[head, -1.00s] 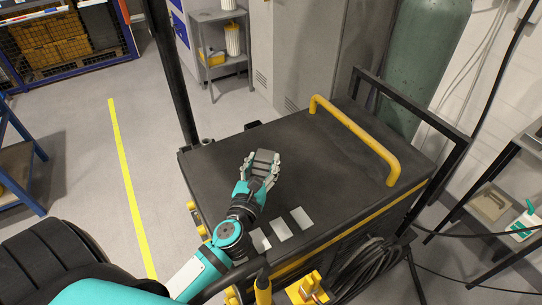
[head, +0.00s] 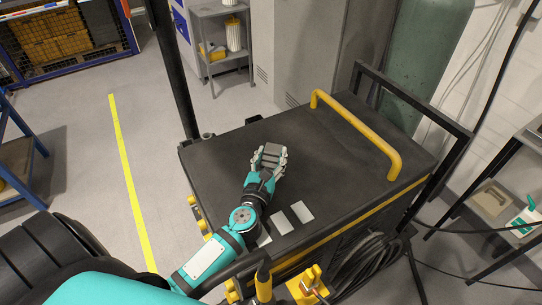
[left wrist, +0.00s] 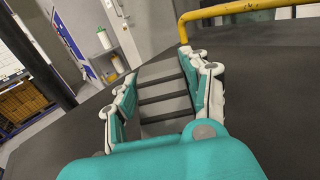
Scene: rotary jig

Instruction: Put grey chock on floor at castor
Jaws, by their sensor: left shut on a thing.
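My left gripper (head: 268,160) is over the dark top of the welding cart (head: 335,150). It is shut on the grey chock (head: 271,152), a ribbed block whose top shows between the fingers. In the left wrist view the chock (left wrist: 163,98) shows grey with dark cross ribs, between the left gripper's two fingers (left wrist: 160,90). I cannot tell whether the chock touches the cart top or hangs just above it. No castor can be made out in these views. My right gripper is not in view.
A yellow handle (head: 357,130) rises from the cart top, with a green gas cylinder (head: 420,60) behind it. A dark post (head: 172,70) stands at the cart's left back corner. Open grey floor with a yellow line (head: 130,185) lies left of the cart. Coiled cables (head: 365,262) hang at its front.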

